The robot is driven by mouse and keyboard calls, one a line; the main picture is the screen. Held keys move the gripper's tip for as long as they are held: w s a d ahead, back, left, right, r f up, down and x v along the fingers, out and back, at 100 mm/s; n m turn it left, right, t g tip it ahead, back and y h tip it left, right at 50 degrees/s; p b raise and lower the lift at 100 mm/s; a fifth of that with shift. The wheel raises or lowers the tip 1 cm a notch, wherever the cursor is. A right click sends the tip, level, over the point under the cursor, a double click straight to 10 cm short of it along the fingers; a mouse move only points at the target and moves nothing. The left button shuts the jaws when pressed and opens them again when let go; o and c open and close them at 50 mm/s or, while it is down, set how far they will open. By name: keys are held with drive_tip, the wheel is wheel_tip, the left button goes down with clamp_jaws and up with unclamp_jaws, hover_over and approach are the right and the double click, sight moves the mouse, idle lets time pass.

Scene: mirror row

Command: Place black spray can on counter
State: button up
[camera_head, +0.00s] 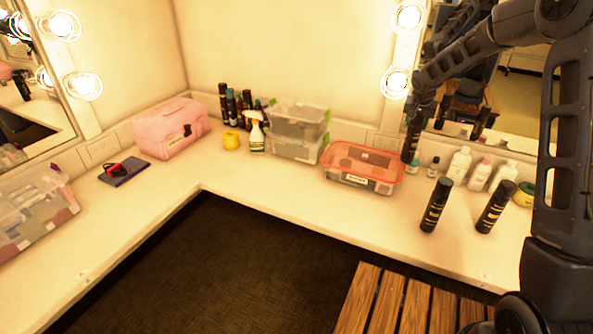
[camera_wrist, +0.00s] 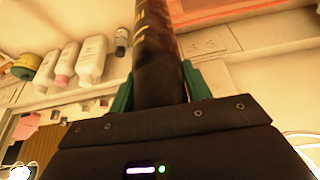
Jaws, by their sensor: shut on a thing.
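My gripper (camera_wrist: 158,88) is shut on a black spray can (camera_wrist: 156,50), its green fingers on either side of the can's end. In the head view my gripper (camera_head: 417,104) is at the right, in front of the mirror, with the held can (camera_head: 411,142) hanging nearly upright below it. The can's lower end is beside the orange-lidded bin; I cannot tell whether it touches the counter. The white counter (camera_head: 300,205) runs along both walls. Two other black cans, one (camera_head: 436,205) upright and one (camera_head: 496,207) slightly tilted in view, stand near its front edge.
The orange-lidded bin (camera_head: 362,168) is left of the held can. White bottles (camera_head: 459,166) and a small dark bottle (camera_head: 433,167) stand to its right. Clear bins (camera_head: 297,130), a spray bottle (camera_head: 256,134) and a pink case (camera_head: 171,128) are farther left. Bare counter lies in front of the orange-lidded bin.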

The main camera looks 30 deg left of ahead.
drive_tip(key=s+a+r, duration=0.3)
drive_tip(key=s+a, duration=0.5)
drive_tip(key=a, duration=0.8)
drive_tip(key=s+a+r, duration=0.2)
drive_tip(key=s+a, duration=0.6)
drive_tip(key=a, duration=0.8)
drive_tip(key=s+a+r, duration=0.3)
drive_tip(key=s+a, duration=0.6)
drive_tip(key=a, duration=0.7)
wheel_tip(320, 180, down, 20)
drive_tip(key=shift+r, duration=0.2)
drive_tip(key=shift+w+f, duration=0.1)
drive_tip(key=shift+f, duration=0.05)
drive_tip(key=o, duration=1.5)
drive_tip(key=v, duration=1.2)
drive_tip(key=shift+d, duration=0.15)
